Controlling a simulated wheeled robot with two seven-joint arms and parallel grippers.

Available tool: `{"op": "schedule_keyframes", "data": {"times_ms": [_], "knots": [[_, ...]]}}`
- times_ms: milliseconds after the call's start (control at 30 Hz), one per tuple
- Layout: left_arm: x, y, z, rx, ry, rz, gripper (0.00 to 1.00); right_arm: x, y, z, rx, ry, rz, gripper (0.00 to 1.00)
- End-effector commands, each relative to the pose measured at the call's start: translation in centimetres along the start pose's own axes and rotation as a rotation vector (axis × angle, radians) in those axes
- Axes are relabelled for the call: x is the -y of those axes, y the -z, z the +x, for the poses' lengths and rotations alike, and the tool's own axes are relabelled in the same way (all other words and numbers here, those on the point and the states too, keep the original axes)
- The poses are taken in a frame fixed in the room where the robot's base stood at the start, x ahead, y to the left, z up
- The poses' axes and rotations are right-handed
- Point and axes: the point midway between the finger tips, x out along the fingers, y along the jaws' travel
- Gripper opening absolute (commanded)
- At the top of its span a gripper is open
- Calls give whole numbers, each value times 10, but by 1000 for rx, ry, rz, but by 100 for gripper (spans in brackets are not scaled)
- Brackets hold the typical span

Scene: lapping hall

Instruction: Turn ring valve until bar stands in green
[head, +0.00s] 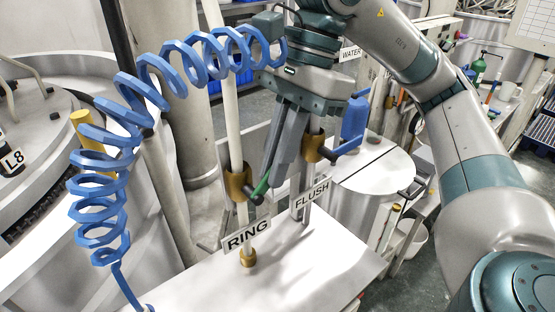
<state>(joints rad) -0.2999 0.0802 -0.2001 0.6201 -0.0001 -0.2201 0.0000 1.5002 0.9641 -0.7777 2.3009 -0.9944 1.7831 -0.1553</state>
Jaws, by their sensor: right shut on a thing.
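The ring valve (237,183) is a brass body on a pale upright pipe, above a white sign reading RING (246,236). A dark round stub (256,198) sticks out from its right side, and a narrow green piece (262,186) shows right by the fingertips. My right gripper (272,172) reaches down from above with its long grey fingers shut at the valve's handle. The fingers hide most of what they hold, and I cannot make out the bar's angle against the green. My left gripper is not in view.
A coiled blue hose (101,190) arcs across the left and top. A white bench top (300,262) lies below.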

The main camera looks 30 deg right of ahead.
Motion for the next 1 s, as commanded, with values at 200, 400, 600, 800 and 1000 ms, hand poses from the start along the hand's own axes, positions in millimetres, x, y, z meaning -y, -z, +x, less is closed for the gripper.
{"op": "schedule_keyframes", "data": {"times_ms": [200,400,600,800,1000], "knots": [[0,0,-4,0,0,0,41,0,-5,-3,-78,3,-4,0],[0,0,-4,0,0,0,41,0,-5,-3,-84,4,-1,0],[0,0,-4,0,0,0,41,0,-5,-3,-84,3,-1,25],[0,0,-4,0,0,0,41,0,-4,-2,-84,2,-1,25],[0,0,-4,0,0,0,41,0,-4,-2,-85,2,-1,25]]}}
